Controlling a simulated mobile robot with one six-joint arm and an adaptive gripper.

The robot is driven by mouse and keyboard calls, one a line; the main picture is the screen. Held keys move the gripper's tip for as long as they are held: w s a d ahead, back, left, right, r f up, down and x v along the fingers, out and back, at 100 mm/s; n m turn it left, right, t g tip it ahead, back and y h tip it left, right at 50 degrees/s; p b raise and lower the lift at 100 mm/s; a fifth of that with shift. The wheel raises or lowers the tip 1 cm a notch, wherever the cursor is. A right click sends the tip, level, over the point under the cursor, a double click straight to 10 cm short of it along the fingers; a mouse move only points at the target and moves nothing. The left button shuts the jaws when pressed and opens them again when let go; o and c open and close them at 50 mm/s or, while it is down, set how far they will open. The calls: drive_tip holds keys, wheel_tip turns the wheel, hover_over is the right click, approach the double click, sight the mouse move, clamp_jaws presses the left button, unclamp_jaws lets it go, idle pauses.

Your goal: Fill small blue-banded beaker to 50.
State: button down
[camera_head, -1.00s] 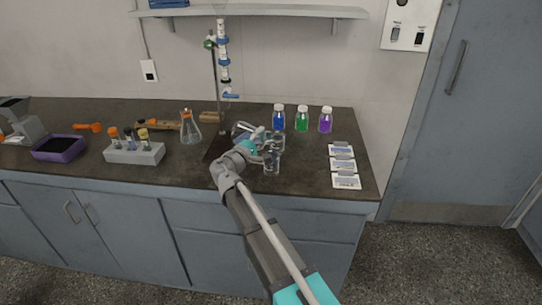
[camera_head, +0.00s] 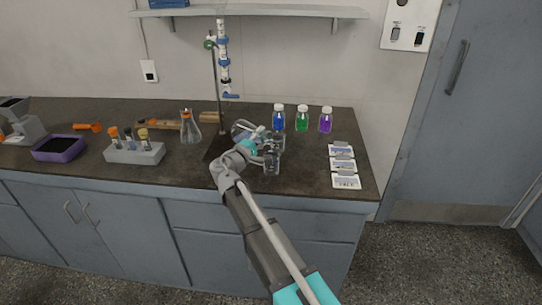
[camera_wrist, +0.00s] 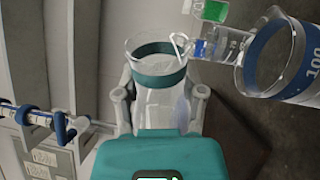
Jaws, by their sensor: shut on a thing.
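My gripper (camera_wrist: 160,105) is shut around a clear glass beaker with a teal band (camera_wrist: 158,80). This beaker looks tilted relative to the standing glassware, and its liquid level is unclear. A blue-banded beaker marked 100 (camera_wrist: 285,50) stands close by at the right of the wrist view. In the head view my gripper (camera_head: 252,136) is above the bench, partly hiding the held beaker. Two clear beakers stand just right of it, one nearer (camera_head: 271,163) and one behind (camera_head: 278,143); their bands and levels are too small to read.
Blue (camera_head: 279,121), green (camera_head: 302,122) and purple (camera_head: 326,123) bottles stand behind. Label cards (camera_head: 343,166) lie at the right. A burette stand (camera_head: 217,95), a flask (camera_head: 190,130), a tube rack (camera_head: 134,152) and a purple tray (camera_head: 58,149) are to the left.

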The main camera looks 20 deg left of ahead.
drive_tip(key=shift+d+f+m+b, duration=0.15)
drive_tip(key=shift+f+m+b, duration=0.35)
drive_tip(key=shift+m, duration=0.5)
idle(1.9)
drive_tip(key=shift+r+m+h, duration=0.1)
drive_tip(key=shift+m+h, duration=0.2)
idle(1.0)
drive_tip(key=shift+r+n+p, duration=0.5)
drive_tip(key=shift+n+p, duration=0.15)
drive_tip(key=shift+n, duration=0.55)
drive_tip(key=shift+a+f+n+b, duration=0.25)
drive_tip(key=shift+f+n+b, duration=0.15)
drive_tip(key=shift+n, duration=0.3)
drive_tip(key=shift+y, duration=0.5)
drive_tip(key=shift+n, duration=0.7)
